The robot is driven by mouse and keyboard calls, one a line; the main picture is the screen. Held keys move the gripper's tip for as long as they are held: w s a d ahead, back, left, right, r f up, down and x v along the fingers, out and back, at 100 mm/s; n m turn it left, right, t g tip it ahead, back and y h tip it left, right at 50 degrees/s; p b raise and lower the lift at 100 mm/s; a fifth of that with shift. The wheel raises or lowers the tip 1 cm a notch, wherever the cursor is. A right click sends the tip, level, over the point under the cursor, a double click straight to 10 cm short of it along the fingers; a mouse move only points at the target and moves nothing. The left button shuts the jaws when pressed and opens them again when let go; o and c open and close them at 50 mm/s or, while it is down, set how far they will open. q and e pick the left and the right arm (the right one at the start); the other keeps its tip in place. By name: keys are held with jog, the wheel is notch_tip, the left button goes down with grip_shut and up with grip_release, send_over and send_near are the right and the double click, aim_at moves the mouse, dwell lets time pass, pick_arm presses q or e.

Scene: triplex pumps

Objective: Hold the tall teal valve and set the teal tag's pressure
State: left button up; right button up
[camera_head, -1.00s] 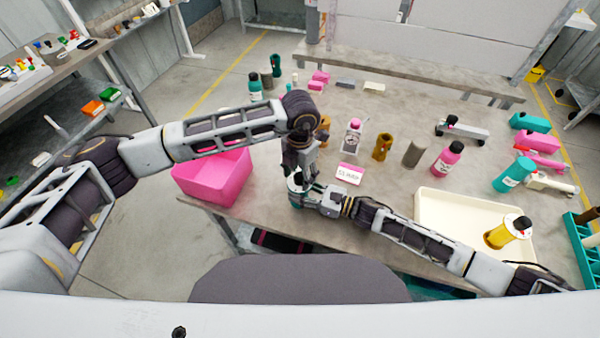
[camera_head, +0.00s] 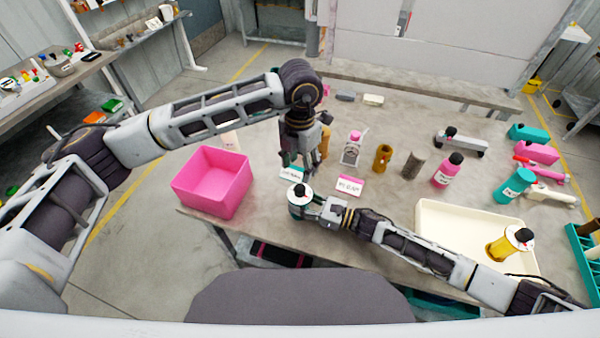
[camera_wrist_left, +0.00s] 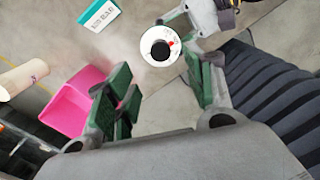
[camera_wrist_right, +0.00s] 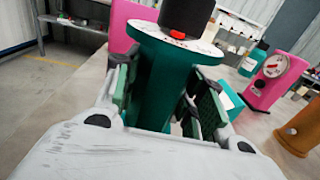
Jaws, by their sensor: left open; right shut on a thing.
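The tall teal valve (camera_head: 299,207) stands at the table's front edge. It has a white dial top, a black knob and a red mark; it also shows in the right wrist view (camera_wrist_right: 160,85). My right gripper (camera_head: 312,210) is shut around its teal body. In the left wrist view the dial (camera_wrist_left: 160,47) lies beyond the fingertips, clear of them. My left gripper (camera_head: 296,168) is open and empty, behind and above the valve. The teal tag (camera_head: 291,173) lies behind the valve, partly hidden by my left gripper; its print in the left wrist view (camera_wrist_left: 99,14) is too small to read surely.
A pink bin (camera_head: 212,182) stands left of the valve. A pink tag (camera_head: 349,186) lies to its right. A pink-capped gauge (camera_head: 352,149), brown and grey cylinders and bottles stand behind. A cream tray (camera_head: 440,208) holds a yellow valve (camera_head: 505,243) at right.

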pick_arm(q)
jog(key=shift+r, duration=1.2)
pick_arm(e)
jog(key=o, duration=1.4)
jog(key=shift+d, duration=0.1)
jog(key=shift+v, duration=3.7)
jog(key=shift+s, duration=0.1)
